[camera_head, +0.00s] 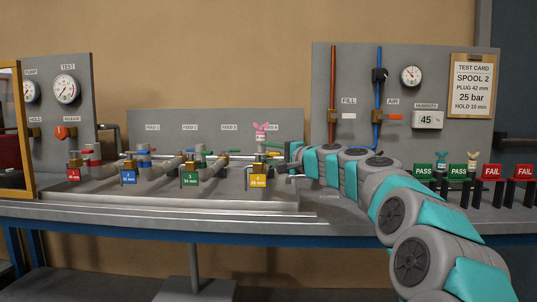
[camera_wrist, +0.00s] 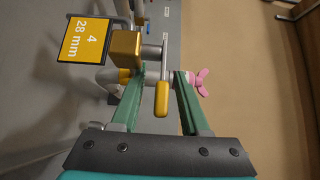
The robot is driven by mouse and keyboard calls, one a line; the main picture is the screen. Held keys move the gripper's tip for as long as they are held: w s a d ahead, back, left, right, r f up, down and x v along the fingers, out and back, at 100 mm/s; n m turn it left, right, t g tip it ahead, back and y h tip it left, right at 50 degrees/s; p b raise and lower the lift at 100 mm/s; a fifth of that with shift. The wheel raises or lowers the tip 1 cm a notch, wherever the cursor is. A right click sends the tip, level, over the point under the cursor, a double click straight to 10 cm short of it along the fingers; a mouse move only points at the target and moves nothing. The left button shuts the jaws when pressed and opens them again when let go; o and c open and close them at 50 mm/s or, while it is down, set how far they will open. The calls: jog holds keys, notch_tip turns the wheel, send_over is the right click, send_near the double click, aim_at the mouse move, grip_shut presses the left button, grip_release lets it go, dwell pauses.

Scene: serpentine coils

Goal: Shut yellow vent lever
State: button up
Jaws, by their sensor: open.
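The yellow vent lever (camera_wrist: 162,98) has a metal stem and a yellow grip, beside a brass valve block (camera_wrist: 126,48). In the wrist view it lies between the two green fingers of my open gripper (camera_wrist: 158,76), with a visible gap to the right finger. I cannot tell whether the left finger touches the valve. The yellow tag reading 4, 28 mm (camera_wrist: 84,38) is to the left of the block; it also shows in the head view (camera_head: 258,181). In the head view my gripper (camera_head: 288,163) is at the right end of the bench row, and the lever is hard to make out.
A pink winged piece (camera_wrist: 199,82) sits just beyond the right finger. Red (camera_head: 74,176), blue (camera_head: 129,178) and green (camera_head: 190,180) tagged stations stand to the left. PASS and FAIL stands line the bench at right. The bench's front strip is clear.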

aim_at(280, 155)
jog(key=shift+b+v, duration=0.7)
jog(key=shift+v, duration=3.25)
